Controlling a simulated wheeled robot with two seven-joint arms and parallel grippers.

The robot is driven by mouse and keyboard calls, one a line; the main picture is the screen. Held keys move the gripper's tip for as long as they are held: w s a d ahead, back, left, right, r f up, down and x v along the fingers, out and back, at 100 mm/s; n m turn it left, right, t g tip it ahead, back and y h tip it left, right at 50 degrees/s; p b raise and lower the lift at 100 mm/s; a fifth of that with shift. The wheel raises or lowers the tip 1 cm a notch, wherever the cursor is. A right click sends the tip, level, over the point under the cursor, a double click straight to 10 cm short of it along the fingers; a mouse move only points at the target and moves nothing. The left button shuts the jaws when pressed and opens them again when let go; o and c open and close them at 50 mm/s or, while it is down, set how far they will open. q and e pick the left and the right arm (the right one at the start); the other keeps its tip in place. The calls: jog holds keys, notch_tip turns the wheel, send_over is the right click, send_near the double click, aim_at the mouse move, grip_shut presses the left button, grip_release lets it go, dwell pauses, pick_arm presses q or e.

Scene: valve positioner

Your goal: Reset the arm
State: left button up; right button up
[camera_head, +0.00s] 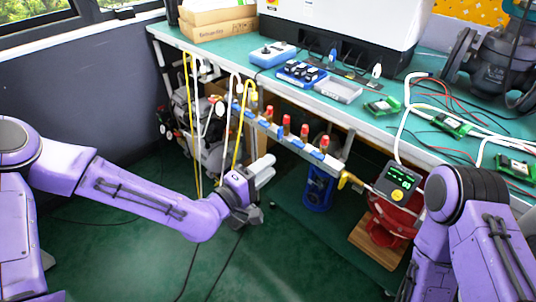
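My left arm (140,193) is purple and reaches in from the left. Its gripper (268,170) has pale grey fingers and hangs over the dark green floor, in front of the bench. Nothing shows between the fingers, but their gap is too small to judge. My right arm (462,215) is bent at the lower right, with its forearm pointing down. The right gripper is below the picture.
A green-topped bench (345,117) runs across the back. A manifold pipe (290,140) with several red-topped valves runs along its front. A positioner with a lit screen (399,179) stands near my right arm. Yellow and white hoses (237,135) hang near my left gripper. Open floor (130,250) lies below my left arm.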

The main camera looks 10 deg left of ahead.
pick_arm(q)
jog(key=s+a+f+g+y, duration=0.2)
jog(key=s+a+f+y, duration=0.15)
jog(key=f, duration=0.45)
jog(key=s+a+f+m+g+y, duration=0.1)
jog(key=s+a+f+g+y, duration=0.15)
jog(key=s+f, duration=0.35)
jog(key=s+a+f+g+y, duration=0.2)
jog(key=s+a+f+y, duration=0.15)
jog(key=f, duration=0.55)
jog(key=s+a+f+m+g+y, duration=0.2)
jog(key=s+a+f+g, duration=0.1)
jog(key=s+a, duration=0.5)
jog(key=s+a+f+m+g+y, duration=0.2)
jog(key=s+a+f+y, duration=0.15)
jog(key=s+a, duration=0.4)
notch_tip(320, 180, up, 16)
jog(key=s+d+h+p, duration=0.1)
jog(key=p, duration=1.5)
jog(key=shift+d+n, duration=0.35)
jog(key=shift+n, duration=0.05)
